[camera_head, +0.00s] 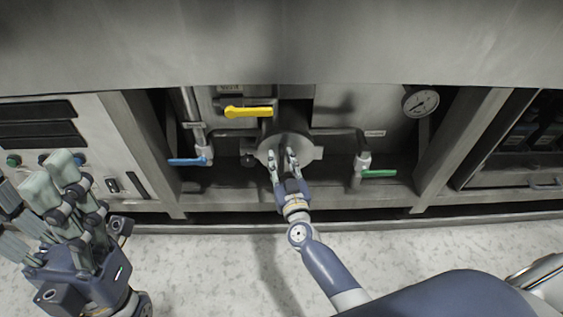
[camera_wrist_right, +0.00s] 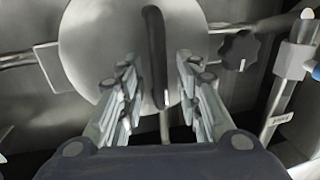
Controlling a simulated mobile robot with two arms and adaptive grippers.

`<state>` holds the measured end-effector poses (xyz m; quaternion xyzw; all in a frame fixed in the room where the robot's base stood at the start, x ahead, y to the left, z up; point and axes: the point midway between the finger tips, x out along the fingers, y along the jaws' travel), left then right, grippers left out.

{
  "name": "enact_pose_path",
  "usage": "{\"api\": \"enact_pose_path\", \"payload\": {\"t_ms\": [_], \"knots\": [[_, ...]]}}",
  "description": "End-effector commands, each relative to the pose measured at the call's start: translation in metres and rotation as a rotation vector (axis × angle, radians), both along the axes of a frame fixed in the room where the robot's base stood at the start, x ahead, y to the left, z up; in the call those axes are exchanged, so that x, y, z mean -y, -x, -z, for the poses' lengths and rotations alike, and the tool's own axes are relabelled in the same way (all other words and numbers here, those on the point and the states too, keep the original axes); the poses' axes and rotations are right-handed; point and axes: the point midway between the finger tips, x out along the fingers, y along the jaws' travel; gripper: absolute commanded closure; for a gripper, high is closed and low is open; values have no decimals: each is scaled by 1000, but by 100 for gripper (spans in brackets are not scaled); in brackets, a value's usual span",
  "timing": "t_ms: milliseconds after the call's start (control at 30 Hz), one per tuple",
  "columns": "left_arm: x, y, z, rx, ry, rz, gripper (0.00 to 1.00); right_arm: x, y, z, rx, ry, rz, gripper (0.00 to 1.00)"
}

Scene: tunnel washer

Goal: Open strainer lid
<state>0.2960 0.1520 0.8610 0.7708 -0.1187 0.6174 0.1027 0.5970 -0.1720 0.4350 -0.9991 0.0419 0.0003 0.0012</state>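The strainer lid (camera_head: 267,146) is a round grey metal disc at the middle of the recess. In the right wrist view the lid (camera_wrist_right: 85,40) fills the upper middle, with a dark upright bar handle (camera_wrist_right: 155,45) across its face. My right gripper (camera_head: 281,156) is in front of the lid. In the wrist view its fingers (camera_wrist_right: 156,75) are apart, one on each side of the bar, with gaps showing between them and the bar. My left gripper (camera_head: 52,185) is raised at the far left, away from the lid, with its fingers apart and empty.
A yellow lever (camera_head: 248,112) is above the lid, a blue lever (camera_head: 188,161) to its left and a green lever (camera_head: 379,173) to its right. A black knob (camera_wrist_right: 240,50) is close beside the lid. A gauge (camera_head: 421,102) is at upper right. A steel overhang (camera_head: 150,45) covers the top.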

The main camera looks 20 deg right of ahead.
Motion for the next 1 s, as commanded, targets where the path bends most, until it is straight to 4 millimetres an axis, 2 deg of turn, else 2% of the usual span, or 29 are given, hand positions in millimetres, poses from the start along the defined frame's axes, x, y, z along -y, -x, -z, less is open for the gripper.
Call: {"api": "enact_pose_path", "payload": {"t_ms": [300,467,767,1000], "knots": [[-1,3,0,13,5,1,41,0,-3,0,0,-1,0,68],[-1,3,0,12,4,1,41,0,-3,0,0,0,-1,100],[0,3,0,11,4,1,41,0,-3,-1,2,1,-3,100],[0,2,1,11,4,1,41,0,5,-2,3,5,-52,100]]}}
